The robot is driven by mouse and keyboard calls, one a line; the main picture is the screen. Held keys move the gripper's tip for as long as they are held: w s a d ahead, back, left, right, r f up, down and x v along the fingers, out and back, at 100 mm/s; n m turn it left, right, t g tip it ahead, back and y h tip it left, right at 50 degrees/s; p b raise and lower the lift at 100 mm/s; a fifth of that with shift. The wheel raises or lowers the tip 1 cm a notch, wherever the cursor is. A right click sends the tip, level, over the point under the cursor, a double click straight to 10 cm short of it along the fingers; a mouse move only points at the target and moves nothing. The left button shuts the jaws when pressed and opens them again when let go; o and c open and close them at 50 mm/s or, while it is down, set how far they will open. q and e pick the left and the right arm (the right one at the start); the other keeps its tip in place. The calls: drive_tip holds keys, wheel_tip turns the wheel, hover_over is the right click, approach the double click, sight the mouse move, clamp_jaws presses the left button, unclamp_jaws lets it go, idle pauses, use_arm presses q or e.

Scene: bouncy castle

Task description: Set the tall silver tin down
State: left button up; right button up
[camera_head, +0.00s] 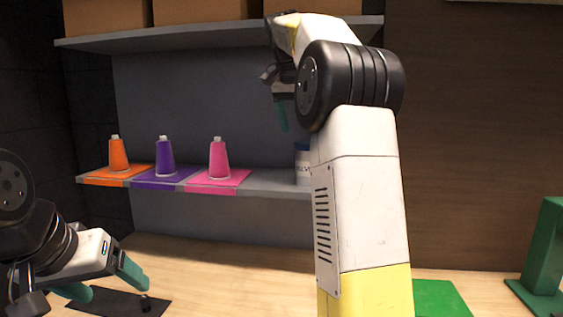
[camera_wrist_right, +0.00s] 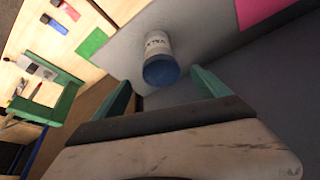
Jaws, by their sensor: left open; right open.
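A pale, silvery tin with a dark lettered label (camera_head: 303,168) stands on the right part of the middle shelf (camera_head: 262,182), partly hidden behind my right arm. In the right wrist view the tin (camera_wrist_right: 157,46) shows its blue end towards the camera and rests on the grey shelf. My right gripper (camera_wrist_right: 160,88) is open, with the tin beyond and between its teal fingertips, apart from them. In the head view the right gripper (camera_head: 282,118) hangs above the shelf under the upper board. My left gripper (camera_head: 108,282) is open and empty, low at the left over the table.
Orange (camera_head: 119,155), purple (camera_head: 165,157) and pink (camera_head: 219,158) cones stand on matching mats left of the tin. An upper shelf (camera_head: 215,33) with boxes is close above my right gripper. A green mat (camera_head: 438,298) and green stand (camera_head: 545,250) are at the right.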

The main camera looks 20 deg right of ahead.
drive_tip(key=s+a+f+n+t+y, duration=0.1)
drive_tip(key=s+a+f+n+y, duration=0.1)
drive_tip(key=s+f, duration=0.5)
drive_tip(key=s+a+f+n+t+y, duration=0.1)
drive_tip(key=s+a+f+n, duration=0.3)
drive_tip(key=s, duration=0.7)
drive_tip(key=s+a+f+n+t+y, duration=0.1)
drive_tip(key=s+a+f+n+y, duration=0.1)
drive_tip(key=s+a+f+n, duration=0.2)
drive_tip(key=s+a+f, duration=0.3)
drive_tip(key=s+f, duration=0.2)
drive_tip(key=shift+s+a+f+y, duration=0.2)
drive_tip(key=shift+s+f+y, duration=0.1)
drive_tip(key=shift+s, duration=0.05)
